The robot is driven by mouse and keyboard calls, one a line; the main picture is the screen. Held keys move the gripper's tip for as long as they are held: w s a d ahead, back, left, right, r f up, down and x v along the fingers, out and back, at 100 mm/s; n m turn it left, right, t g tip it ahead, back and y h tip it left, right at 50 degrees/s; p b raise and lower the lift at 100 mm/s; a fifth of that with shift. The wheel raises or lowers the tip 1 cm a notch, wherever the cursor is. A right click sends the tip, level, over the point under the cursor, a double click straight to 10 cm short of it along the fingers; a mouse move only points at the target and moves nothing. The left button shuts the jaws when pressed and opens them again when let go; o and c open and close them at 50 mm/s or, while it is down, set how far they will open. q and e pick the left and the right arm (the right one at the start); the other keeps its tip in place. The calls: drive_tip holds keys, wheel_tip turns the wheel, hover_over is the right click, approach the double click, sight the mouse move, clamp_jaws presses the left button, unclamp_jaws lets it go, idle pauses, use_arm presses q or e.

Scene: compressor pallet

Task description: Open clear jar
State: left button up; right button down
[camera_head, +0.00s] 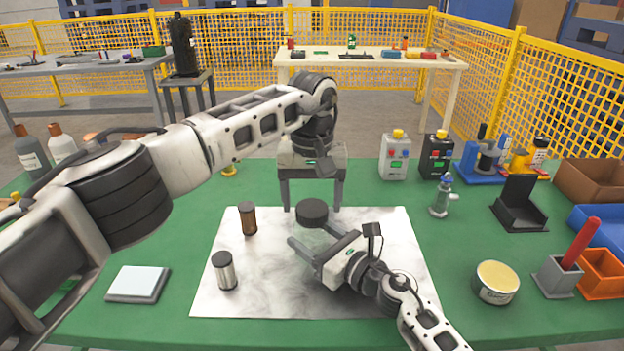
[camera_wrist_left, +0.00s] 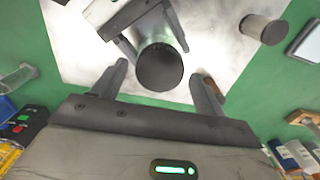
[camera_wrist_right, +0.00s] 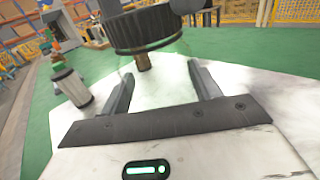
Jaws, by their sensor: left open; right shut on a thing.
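The clear jar (camera_wrist_right: 165,70) has a wide black lid (camera_head: 312,212) and stands upright over the marble-like mat (camera_head: 290,300). The lid is on the jar. My right gripper (camera_head: 312,236) comes in from the lower right and is shut on the transparent body, one finger on each side in the right wrist view. My left gripper (camera_wrist_left: 160,72) points down from above, open. Its fingers are on either side of the lid (camera_wrist_left: 160,67), with gaps visible in the left wrist view. Whether the jar's base touches the mat is hidden.
A brown jar (camera_head: 248,218) and a pale dark-capped jar (camera_head: 225,271) stand on the mat's left side. A white square pad (camera_head: 138,284) lies further left. A round tin (camera_head: 495,283), small bottle (camera_head: 441,196) and bins (camera_head: 601,273) are at right on the green table.

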use_arm(q)
drive_tip(key=shift+f, duration=0.55)
